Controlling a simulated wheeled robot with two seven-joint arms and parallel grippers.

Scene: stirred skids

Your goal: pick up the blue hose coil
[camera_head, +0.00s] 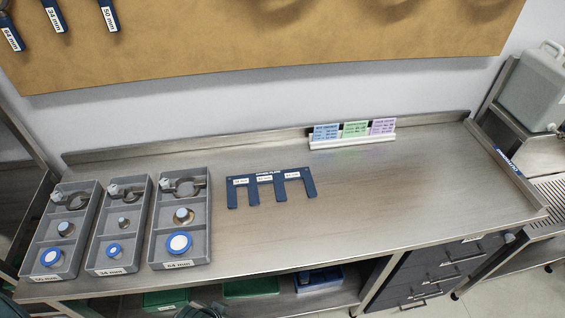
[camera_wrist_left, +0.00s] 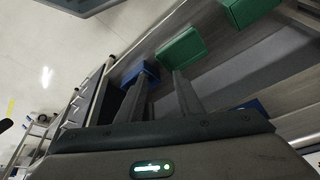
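I cannot make out a blue hose coil in either view. Curved dark shadows lie along the top of the brown board (camera_head: 270,50) in the head view, but what casts them is out of frame. My left gripper (camera_wrist_left: 161,74) shows in the left wrist view with its two dark fingers apart and nothing between them. Beyond the fingers are a blue box (camera_wrist_left: 148,70) and a green box (camera_wrist_left: 183,48) on a shelf. My right gripper is in neither view.
The steel bench (camera_head: 370,190) is clear on its right half. Three grey trays (camera_head: 112,262) with fittings stand at left, beside a blue slotted plate (camera_head: 268,178). A card holder (camera_head: 352,142) stands at the back. A grey jug (camera_head: 533,85) stands at far right.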

